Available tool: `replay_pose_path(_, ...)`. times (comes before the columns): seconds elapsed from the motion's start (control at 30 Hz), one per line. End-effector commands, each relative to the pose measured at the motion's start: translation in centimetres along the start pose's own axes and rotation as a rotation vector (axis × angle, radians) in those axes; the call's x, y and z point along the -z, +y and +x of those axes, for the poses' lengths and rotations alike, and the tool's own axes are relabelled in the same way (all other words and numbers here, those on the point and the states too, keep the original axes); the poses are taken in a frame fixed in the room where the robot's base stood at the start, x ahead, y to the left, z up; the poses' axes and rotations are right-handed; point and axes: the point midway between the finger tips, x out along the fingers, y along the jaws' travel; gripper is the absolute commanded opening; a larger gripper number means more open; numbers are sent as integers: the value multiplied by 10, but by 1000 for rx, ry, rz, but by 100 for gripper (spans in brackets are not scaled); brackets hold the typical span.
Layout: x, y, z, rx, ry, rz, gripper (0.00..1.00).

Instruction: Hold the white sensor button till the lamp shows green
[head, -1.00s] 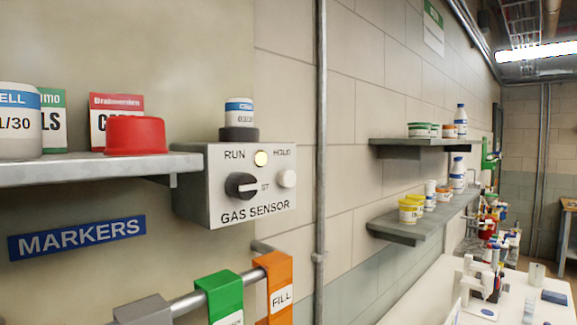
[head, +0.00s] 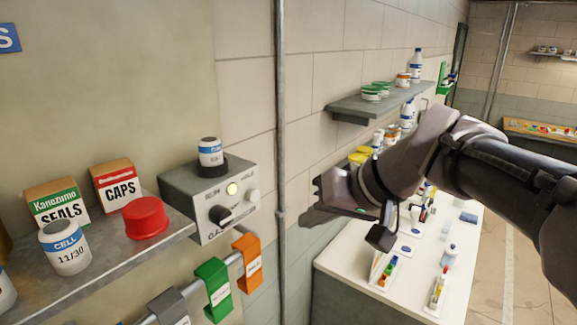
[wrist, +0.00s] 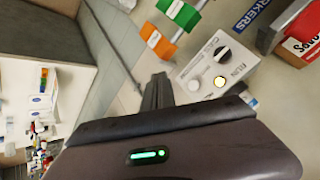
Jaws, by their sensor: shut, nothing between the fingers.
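The gas sensor box (head: 190,182) is fixed to the wall at the right end of the shelf. Its white button (head: 253,196) is on the right of its front face, under the word HOLD. The round lamp (head: 232,188) glows pale yellow. A black knob (head: 219,214) sits below the lamp. My gripper (head: 306,221) is shut and empty, to the right of the box and apart from it. In the wrist view the white button (wrist: 196,86) and the yellow lamp (wrist: 219,81) show beyond my shut fingers (wrist: 157,90).
A labelled cell jar (head: 210,153) stands in a dark ring on the box. The shelf (head: 110,255) holds a red cap (head: 145,217) and boxes. A green tag (head: 213,282) and an orange tag (head: 248,262) hang on a rail below. A vertical pipe (head: 281,120) runs beside the box.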

Motion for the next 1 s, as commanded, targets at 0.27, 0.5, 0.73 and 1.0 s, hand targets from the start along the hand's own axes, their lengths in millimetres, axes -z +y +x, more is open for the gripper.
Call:
replay_pose_path(0.27, 1, 0, 0, 2, 1, -4, 0)
replay_pose_path(0.5, 8, -7, 9, 3, -2, -5, 0)
replay_pose_path(0.73, 26, -26, 32, 2, -3, -5, 0)
replay_pose_path(1.0, 42, -41, 56, 1, 0, -4, 0)
